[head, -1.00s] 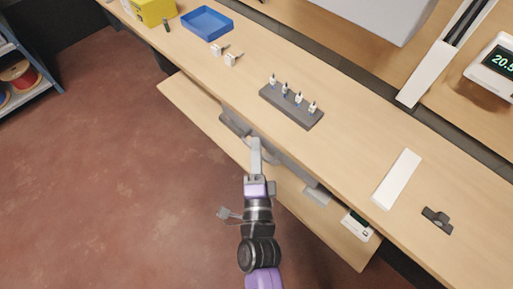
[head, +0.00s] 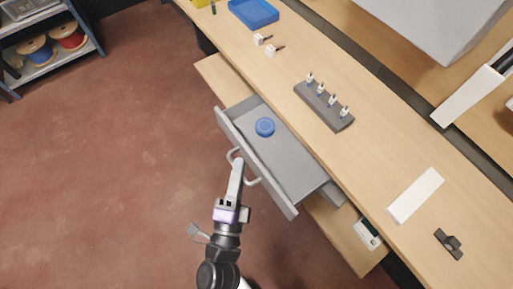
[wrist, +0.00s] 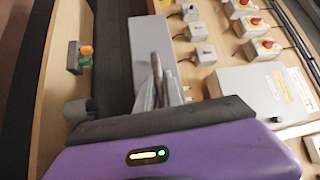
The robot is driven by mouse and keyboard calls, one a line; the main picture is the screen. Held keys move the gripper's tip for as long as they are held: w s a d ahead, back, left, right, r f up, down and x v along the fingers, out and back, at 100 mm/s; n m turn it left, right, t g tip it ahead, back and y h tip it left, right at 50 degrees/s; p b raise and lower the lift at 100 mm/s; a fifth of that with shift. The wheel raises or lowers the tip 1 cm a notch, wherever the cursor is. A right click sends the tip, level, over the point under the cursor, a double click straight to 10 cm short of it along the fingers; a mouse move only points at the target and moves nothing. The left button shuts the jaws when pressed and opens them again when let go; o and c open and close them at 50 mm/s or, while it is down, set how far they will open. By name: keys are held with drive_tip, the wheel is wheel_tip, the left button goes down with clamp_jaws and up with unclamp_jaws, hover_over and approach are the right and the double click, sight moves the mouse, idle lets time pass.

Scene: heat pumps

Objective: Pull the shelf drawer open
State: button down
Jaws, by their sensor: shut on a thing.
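The grey shelf drawer (head: 278,150) stands well out from under the workbench in the head view. Its inside shows, with a round blue object (head: 265,127) lying on its floor toward the far left end. A bar handle (head: 252,181) sits on the drawer's front. My gripper (head: 238,166) is at this handle and shut on it. In the wrist view the fingers of my gripper (wrist: 158,82) show close together, but the handle between them is hard to make out.
The wooden workbench (head: 385,150) runs above the drawer. It carries a grey block with several small bottles (head: 324,106), a blue tray (head: 254,13) and a white bar (head: 416,195). A lower wooden shelf (head: 345,238) extends beside the drawer.

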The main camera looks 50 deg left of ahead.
drive_tip(key=shift+s, duration=1.35)
drive_tip(key=c, duration=1.8)
unclamp_jaws()
drive_tip(key=shift+o, duration=0.2)
drive_tip(key=b+v, duration=0.1)
drive_tip(key=v, duration=0.6)
drive_tip(key=shift+s+d+b, duration=0.2)
drive_tip(key=shift+s+b, duration=0.1)
drive_tip(key=shift+b, duration=0.05)
drive_tip(key=shift+f, duration=0.1)
